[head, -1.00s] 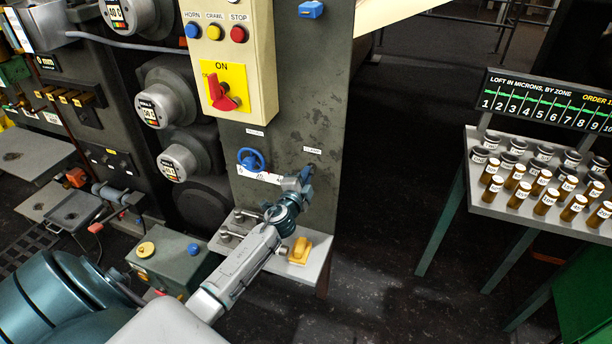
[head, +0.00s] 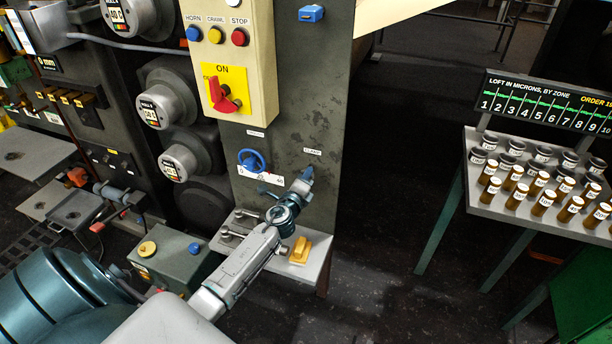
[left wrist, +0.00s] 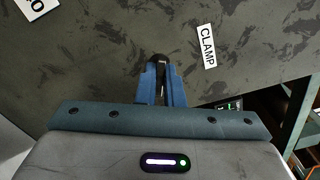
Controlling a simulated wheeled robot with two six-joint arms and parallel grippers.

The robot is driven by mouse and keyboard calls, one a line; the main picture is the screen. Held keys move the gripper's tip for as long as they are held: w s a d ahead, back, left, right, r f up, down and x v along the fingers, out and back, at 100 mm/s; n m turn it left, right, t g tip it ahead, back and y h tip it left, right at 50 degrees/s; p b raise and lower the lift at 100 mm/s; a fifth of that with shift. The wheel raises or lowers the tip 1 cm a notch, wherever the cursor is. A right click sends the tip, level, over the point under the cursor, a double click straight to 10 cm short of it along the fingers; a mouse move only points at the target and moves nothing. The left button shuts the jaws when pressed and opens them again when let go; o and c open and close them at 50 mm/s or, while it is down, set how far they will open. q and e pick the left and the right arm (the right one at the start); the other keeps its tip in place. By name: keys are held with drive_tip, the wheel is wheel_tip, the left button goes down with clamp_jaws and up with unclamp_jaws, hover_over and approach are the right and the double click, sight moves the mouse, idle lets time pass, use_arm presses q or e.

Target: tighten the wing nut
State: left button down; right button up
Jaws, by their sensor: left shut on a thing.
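My left gripper (head: 307,174) is at the dark mottled panel, just below the CLAMP label (head: 312,151). In the left wrist view, its two blue fingers (left wrist: 161,82) stand close together around a small dark piece, the wing nut (left wrist: 160,58), at the panel face. The gripper is shut on it. The fingers hide most of the nut, and in the head view I cannot make it out apart from them. The CLAMP label also shows in the left wrist view (left wrist: 207,45), right of the fingertips. My right gripper is not in view.
A blue handwheel (head: 251,160) sits left of the gripper. Above is a cream control box (head: 262,60) with a red switch (head: 223,97). A shelf (head: 308,276) below carries a yellow block (head: 300,249). A sample table (head: 500,203) stands right, beyond open floor.

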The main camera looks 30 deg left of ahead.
use_arm(q)
drive_tip(key=shift+f+m, duration=0.1)
drive_tip(key=shift+m, duration=0.2)
drive_tip(key=c, duration=1.6)
unclamp_jaws()
drive_tip(key=shift+o, duration=0.2)
drive_tip(key=b+v, duration=0.1)
drive_tip(key=v, duration=1)
drive_tip(key=shift+w+d, duration=0.1)
